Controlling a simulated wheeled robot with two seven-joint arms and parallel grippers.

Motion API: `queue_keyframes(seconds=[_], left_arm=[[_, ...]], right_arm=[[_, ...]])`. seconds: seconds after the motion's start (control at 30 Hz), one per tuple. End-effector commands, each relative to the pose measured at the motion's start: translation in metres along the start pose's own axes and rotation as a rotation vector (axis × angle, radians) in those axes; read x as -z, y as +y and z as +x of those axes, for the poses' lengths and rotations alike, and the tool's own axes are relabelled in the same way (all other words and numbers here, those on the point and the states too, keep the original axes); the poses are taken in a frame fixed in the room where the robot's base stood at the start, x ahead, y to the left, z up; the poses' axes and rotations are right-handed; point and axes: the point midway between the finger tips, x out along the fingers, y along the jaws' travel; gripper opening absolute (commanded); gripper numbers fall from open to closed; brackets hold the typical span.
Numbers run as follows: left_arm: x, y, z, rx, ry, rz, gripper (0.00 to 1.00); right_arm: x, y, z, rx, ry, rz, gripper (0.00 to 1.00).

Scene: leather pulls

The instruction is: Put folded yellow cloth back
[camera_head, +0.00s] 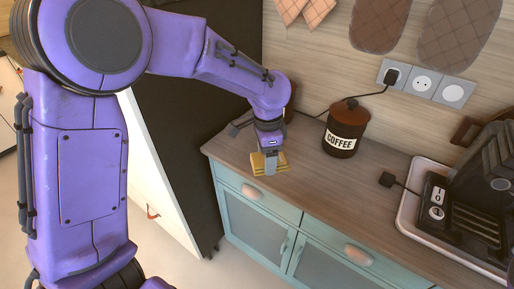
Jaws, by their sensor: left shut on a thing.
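The folded yellow cloth (282,160) is at the left end of the wooden counter, near its front edge. My left gripper (270,165) reaches down over it from the left and is shut on it. The grey fingers hide part of the cloth. I cannot tell whether the cloth rests on the counter or is slightly above it. My right gripper does not show.
A dark red coffee canister (345,128) stands on the wooden counter (310,185), right of the cloth. A black appliance (468,205) sits in a pale tray (408,215) at the right. Teal cabinets (262,229) are below. The counter between cloth and tray is mostly clear.

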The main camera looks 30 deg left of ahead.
Motion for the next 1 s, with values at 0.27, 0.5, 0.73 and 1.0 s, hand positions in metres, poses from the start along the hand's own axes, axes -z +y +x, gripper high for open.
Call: queue_keyframes(seconds=[0.27, 0.5, 0.73, 1.0], left_arm=[[-0.032, -0.035, -0.043, 0.013, -0.006, 0.746, 0.4], [-0.033, -0.077, -0.033, 0.01, -0.014, 0.842, 0.4], [-0.028, -0.141, 0.003, 0.009, -0.015, 0.839, 0.4], [-0.024, -0.175, 0.044, 0.014, -0.014, 0.84, 0.4]], right_arm=[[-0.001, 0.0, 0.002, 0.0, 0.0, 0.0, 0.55], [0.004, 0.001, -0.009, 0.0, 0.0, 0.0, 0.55], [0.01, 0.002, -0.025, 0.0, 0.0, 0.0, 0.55], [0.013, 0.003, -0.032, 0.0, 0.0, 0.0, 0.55]])
